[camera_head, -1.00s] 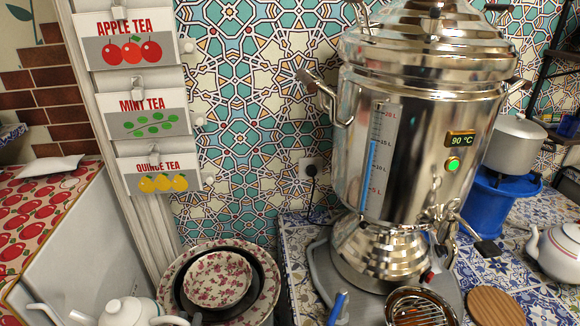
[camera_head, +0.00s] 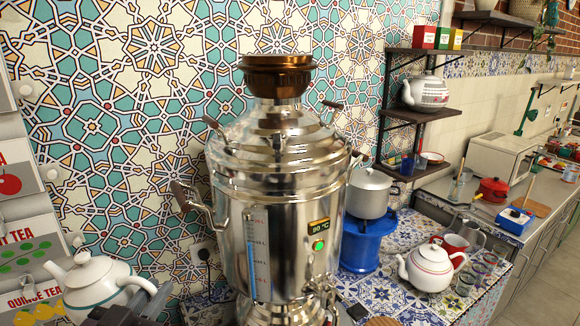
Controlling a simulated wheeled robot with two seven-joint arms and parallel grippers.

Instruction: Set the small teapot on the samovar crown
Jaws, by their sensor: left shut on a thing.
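A small white teapot (camera_head: 92,284) with a thin teal line is at the lower left, its spout pointing left and its handle to the right. My left gripper (camera_head: 132,303) is shut on it near the handle side; the frame's bottom edge cuts off part of the gripper. The large steel samovar (camera_head: 282,190) stands in the middle, its display lit at 90 °C. Its brown crown (camera_head: 276,68) sits on top with nothing on it. The teapot is left of the samovar, apart from it and well below the crown. My right gripper is out of view.
A white teapot with red trim (camera_head: 430,268) stands on the tiled counter at right, by glasses. A pot (camera_head: 369,193) sits on a blue burner (camera_head: 364,246) beside the samovar. The samovar's left handle (camera_head: 190,200) juts toward my held teapot. The space above the crown is clear.

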